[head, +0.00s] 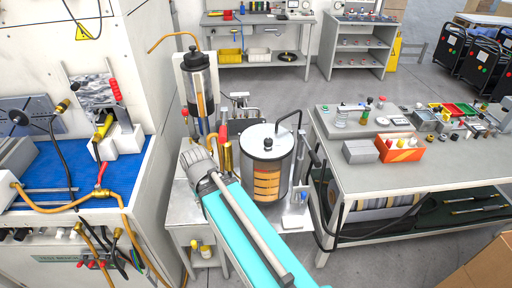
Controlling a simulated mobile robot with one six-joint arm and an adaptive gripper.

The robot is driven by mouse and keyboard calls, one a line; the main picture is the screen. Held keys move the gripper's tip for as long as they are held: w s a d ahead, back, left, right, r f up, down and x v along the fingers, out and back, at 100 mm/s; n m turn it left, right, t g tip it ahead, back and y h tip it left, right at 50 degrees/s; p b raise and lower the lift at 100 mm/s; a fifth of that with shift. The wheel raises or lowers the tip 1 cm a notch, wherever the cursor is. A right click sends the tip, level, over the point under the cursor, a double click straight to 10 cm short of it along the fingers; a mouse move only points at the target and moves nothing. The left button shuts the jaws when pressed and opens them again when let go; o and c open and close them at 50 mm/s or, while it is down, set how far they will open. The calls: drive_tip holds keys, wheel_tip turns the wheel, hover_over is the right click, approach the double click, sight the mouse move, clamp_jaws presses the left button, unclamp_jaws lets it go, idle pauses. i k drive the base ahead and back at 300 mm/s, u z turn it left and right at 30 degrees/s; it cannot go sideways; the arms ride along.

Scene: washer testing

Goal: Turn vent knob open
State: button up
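My arm (247,222) reaches from the bottom edge up to a small metal stand, and its grey wrist end (196,163) is left of a white-lidded clear tank (267,165). The tank has orange-tan bands inside and a black pipe and small fitting (268,143) on its lid. I cannot tell whether that fitting is the vent knob. Brass parts (228,156) stand between my wrist and the tank. A tall dark-capped cylinder (199,85) stands behind my wrist. I cannot make out my gripper's fingers or whether they touch anything.
A washer bench with a blue mat (60,170), orange hoses and hand tools is on the left. A grey table (400,172) with an orange box (400,149) and many small parts is on the right. Shelves stand at the back. Open floor lies behind the stand.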

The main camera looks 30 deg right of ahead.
sight(268, 142)
drive_tip(key=u, duration=0.65)
drive_tip(key=k, duration=1.1)
drive_tip(key=z, duration=1.05)
